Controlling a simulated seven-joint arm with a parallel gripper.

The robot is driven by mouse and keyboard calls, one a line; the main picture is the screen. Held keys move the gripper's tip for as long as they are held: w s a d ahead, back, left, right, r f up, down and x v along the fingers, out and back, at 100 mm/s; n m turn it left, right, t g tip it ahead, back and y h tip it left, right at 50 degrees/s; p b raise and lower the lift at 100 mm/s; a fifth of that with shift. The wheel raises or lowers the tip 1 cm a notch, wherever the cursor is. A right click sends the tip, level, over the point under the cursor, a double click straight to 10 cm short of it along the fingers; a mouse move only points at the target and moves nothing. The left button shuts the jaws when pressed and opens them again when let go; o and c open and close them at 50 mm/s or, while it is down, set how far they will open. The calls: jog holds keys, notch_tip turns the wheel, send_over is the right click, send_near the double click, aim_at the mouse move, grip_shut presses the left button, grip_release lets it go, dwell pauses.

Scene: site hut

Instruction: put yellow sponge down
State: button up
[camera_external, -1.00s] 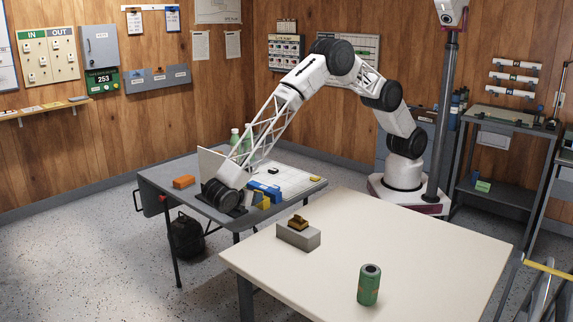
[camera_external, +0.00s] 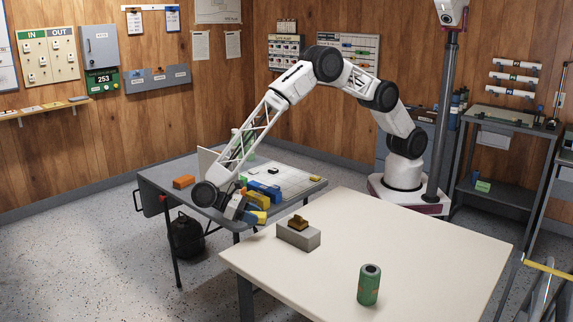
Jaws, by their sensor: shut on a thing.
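My gripper (camera_external: 246,213) is at the front edge of the grey folding table, its wrist bent low. It is shut on the yellow sponge (camera_external: 258,217), which sticks out to the right of the fingers. The fingers partly hide the sponge. I cannot tell whether the sponge touches the table or hangs just above it. Another yellow piece (camera_external: 257,199) lies right behind it, beside a blue block (camera_external: 265,190).
The grey folding table (camera_external: 163,173) also holds an orange block (camera_external: 184,182) and a white gridded sheet (camera_external: 295,183). The cream table (camera_external: 345,225) in front bears a grey block (camera_external: 299,236) with a brown piece on top and a green can (camera_external: 369,285). Its middle is clear.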

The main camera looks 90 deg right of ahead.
jog(key=s+a+r+m+t+y, duration=0.1)
jog(key=a+r+m+t+y, duration=0.1)
jog(key=a+m+y, duration=0.6)
jog(key=r+t, duration=0.2)
send_over(295, 273)
jog(key=shift+f+n+h, duration=0.2)
jog(key=shift+n+h, duration=0.2)
jog(key=shift+f, duration=3.1)
jog(key=shift+f, duration=0.1)
jog(key=shift+f, duration=1.8)
jog(key=shift+f, duration=0.1)
jog(key=o, duration=0.9)
